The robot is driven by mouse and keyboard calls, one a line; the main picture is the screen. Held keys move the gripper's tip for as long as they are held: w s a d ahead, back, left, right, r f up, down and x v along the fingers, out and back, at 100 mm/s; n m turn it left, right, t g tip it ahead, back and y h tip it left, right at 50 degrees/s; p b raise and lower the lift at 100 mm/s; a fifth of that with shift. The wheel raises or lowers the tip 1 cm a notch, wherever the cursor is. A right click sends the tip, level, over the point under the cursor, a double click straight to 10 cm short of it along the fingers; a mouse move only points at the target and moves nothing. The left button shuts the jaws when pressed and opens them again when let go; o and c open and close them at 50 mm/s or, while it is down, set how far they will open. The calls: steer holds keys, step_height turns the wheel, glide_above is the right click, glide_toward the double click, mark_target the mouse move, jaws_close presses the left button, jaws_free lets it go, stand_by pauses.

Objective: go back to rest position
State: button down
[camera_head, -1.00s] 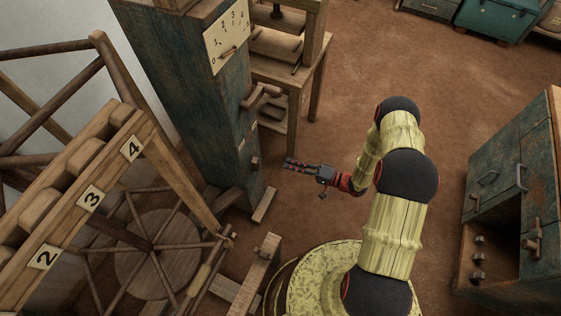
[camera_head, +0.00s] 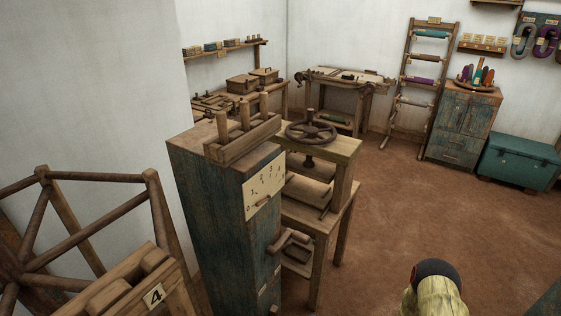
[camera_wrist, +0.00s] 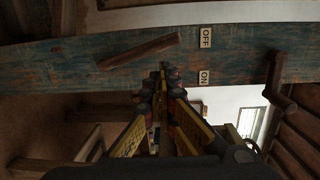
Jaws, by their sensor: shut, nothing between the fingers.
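My gripper (camera_wrist: 168,75) shows in the wrist view, its fingers together and empty. Beyond the fingertips is the worn blue-green cabinet (camera_wrist: 60,70), which runs across the wrist view with a wooden lever (camera_wrist: 140,50) and ON and OFF labels (camera_wrist: 204,58). I cannot tell whether the fingertips touch it. In the head view only a dark and pale yellow part of my arm shows at the bottom right; the gripper is outside that view. The same tall cabinet (camera_head: 215,195) stands left of centre there, with a numbered dial plate (camera_head: 265,187).
A wooden press with a handwheel (camera_head: 311,134) stands behind the cabinet. A numbered wooden frame (camera_head: 150,290) is at the lower left. A teal chest (camera_head: 520,163), a drawer cabinet (camera_head: 463,125) and a rack (camera_head: 420,90) line the back. The brown floor (camera_head: 400,220) between is clear.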

steer(key=s+a+m+g, duration=0.25)
steer(key=s+g, duration=0.25)
steer(key=s, duration=0.4)
steer(key=s+d+r+n+g+h, duration=0.1)
steer(key=s+d+r+g+h, duration=0.1)
steer(key=s+r+g, duration=0.5)
steer(key=s+d+r+n+t+h, duration=0.1)
steer(key=d+r+h, duration=0.25)
steer(key=r, duration=0.45)
steer(key=s+d+r+n+t+h, duration=0.15)
steer(key=r+h, duration=0.25)
steer(key=r, duration=0.4)
steer(key=s+d+r+n+h, duration=0.15)
steer(key=d+r+h, duration=0.25)
steer(key=r, duration=0.4)
step_height(320, 180, up, 18)
steer(key=s+a+n+t+h, duration=0.2)
steer(key=n+t, duration=0.1)
steer(key=t, duration=0.4)
steer(key=shift+s+a+f, duration=0.25)
steer(key=shift+s+a, duration=0.15)
